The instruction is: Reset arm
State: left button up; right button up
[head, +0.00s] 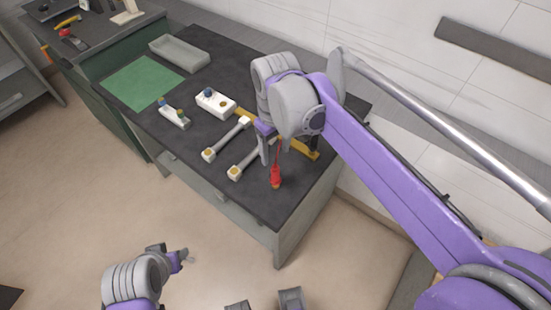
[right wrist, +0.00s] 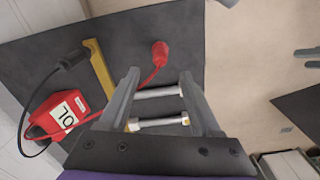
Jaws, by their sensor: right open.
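My right gripper (head: 288,150) hangs over the right part of the dark workbench (head: 262,205), its fingers apart. In the right wrist view, nothing is seen between its fingertips (right wrist: 160,73) at finger height. A red probe (head: 276,177) with a red lead lies below and near the fingers; it also shows in the right wrist view (right wrist: 160,52). My left gripper (head: 181,257) is low at the left, over the floor and away from the bench; its jaw opening is not clear.
Two white-ended rods (head: 227,139) (head: 252,151), a yellow bar (head: 312,153), a white block (head: 215,102) and a small white part (head: 174,115) lie on the bench. A red meter (right wrist: 60,112) reads OL. A green mat (head: 142,82) and grey tray (head: 179,51) are farther left.

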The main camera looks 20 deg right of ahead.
jog(key=shift+r, duration=0.65)
jog(key=shift+s, duration=0.1)
